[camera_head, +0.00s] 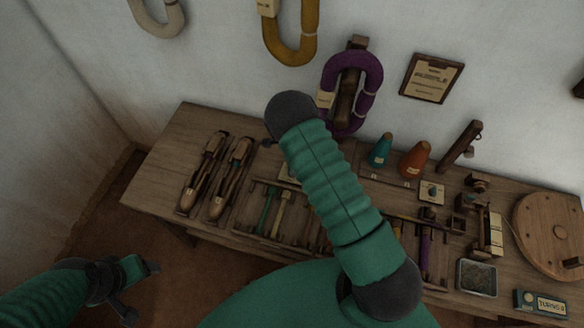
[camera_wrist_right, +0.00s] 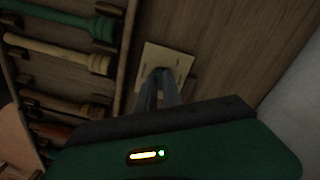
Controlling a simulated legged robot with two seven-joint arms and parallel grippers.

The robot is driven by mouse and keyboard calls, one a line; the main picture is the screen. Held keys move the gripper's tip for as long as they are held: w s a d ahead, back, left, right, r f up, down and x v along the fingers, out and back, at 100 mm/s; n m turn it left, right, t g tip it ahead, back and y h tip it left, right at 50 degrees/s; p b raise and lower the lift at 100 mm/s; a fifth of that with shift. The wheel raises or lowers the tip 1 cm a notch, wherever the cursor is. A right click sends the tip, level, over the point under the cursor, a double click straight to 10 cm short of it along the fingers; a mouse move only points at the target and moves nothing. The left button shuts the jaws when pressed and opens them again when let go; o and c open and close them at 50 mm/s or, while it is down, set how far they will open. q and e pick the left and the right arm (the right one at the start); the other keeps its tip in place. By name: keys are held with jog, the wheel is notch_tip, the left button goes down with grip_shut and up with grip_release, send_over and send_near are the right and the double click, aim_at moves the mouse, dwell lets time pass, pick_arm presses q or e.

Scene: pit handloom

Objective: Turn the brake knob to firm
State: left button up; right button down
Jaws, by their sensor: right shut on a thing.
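A pale square plate (camera_wrist_right: 152,62) lies on the wooden table top in the right wrist view. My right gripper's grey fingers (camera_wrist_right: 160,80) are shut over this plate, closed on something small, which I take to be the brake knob. The fingers hide the knob, so its shape and setting cannot be read. In the head view my right arm covers most of this spot, and only an edge of the plate (camera_head: 287,174) shows beside it. My left gripper (camera_head: 150,268) is low at the left, away from the table. Its jaw opening is unclear.
A rack of green and yellow handled tools (camera_wrist_right: 70,50) lies close to the plate. Two wooden shuttles (camera_head: 203,175) lie at the left. Teal (camera_head: 380,152) and orange (camera_head: 414,160) cones, a small teal-topped plate (camera_head: 432,191) and a round wooden disc (camera_head: 553,235) are at the right.

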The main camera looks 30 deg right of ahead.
jog(key=shift+w, duration=0.1)
dwell(0.3)
jog(key=c, duration=1.5)
grip_release()
notch_tip(320, 180, up, 17)
jog(key=shift+f+p, duration=0.15)
jog(key=shift+p, duration=0.25)
